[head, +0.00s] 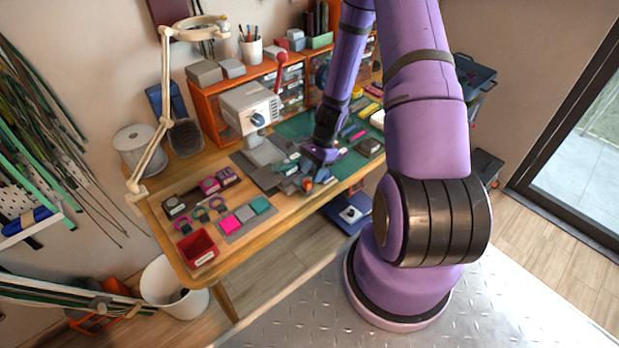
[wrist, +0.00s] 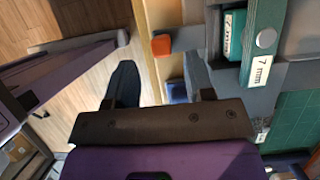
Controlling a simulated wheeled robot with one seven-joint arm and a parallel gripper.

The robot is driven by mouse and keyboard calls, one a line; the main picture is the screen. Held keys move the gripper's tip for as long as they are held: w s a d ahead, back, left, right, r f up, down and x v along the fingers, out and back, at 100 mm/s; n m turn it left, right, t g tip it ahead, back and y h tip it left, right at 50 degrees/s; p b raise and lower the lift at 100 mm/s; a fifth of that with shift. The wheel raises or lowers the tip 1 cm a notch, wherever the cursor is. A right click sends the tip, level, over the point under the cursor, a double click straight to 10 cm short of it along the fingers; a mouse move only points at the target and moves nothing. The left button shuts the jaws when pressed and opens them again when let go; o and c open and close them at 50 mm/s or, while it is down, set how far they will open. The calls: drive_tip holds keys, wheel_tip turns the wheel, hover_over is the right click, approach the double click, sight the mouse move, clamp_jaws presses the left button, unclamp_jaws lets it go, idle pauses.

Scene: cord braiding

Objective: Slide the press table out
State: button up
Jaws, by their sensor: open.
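The press (head: 248,108) is a pale grey machine with a blue knob and a red-tipped lever, standing at the back of the wooden bench. Its table appears to be the grey plate (head: 262,175) in front of it, partly hidden by small blocks and my arm. My gripper (head: 314,166) is low over the bench's front edge, right of that plate. In the wrist view my gripper (wrist: 158,66) is open, fingers apart. An orange tab (wrist: 162,45) shows between the fingers, nearer the right one; I cannot tell whether they touch.
A green mat (head: 300,124) with small coloured pieces lies right of the press. Orange drawer units (head: 210,105) line the back. A red tray (head: 198,247) and small tools are at front left. The floor before the bench is partly clear, beside a white bin (head: 170,288).

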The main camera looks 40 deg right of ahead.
drive_tip(key=v, duration=0.6)
drive_tip(key=shift+d+r, duration=0.2)
drive_tip(key=shift+r, duration=0.15)
idle(0.4)
drive_tip(key=s+a+r+n+t+h, duration=0.1)
drive_tip(key=a+r+n, duration=0.4)
drive_tip(key=r, duration=0.8)
drive_tip(key=s+a+r+n+t+h, duration=0.1)
drive_tip(key=a+r+n, duration=0.3)
drive_tip(key=r, duration=0.9)
drive_tip(key=s+a+r+n+t+h, duration=0.1)
drive_tip(key=s+a+r+n, duration=0.2)
drive_tip(key=s+r, duration=0.4)
drive_tip(key=s+a+r+n+t+h, duration=0.1)
drive_tip(key=s+a+r+n+t, duration=0.1)
drive_tip(key=s+r+n, duration=0.3)
drive_tip(key=s+a+r, duration=0.1)
drive_tip(key=s+r, duration=0.1)
drive_tip(key=s, duration=0.2)
drive_tip(key=shift+s, duration=0.1)
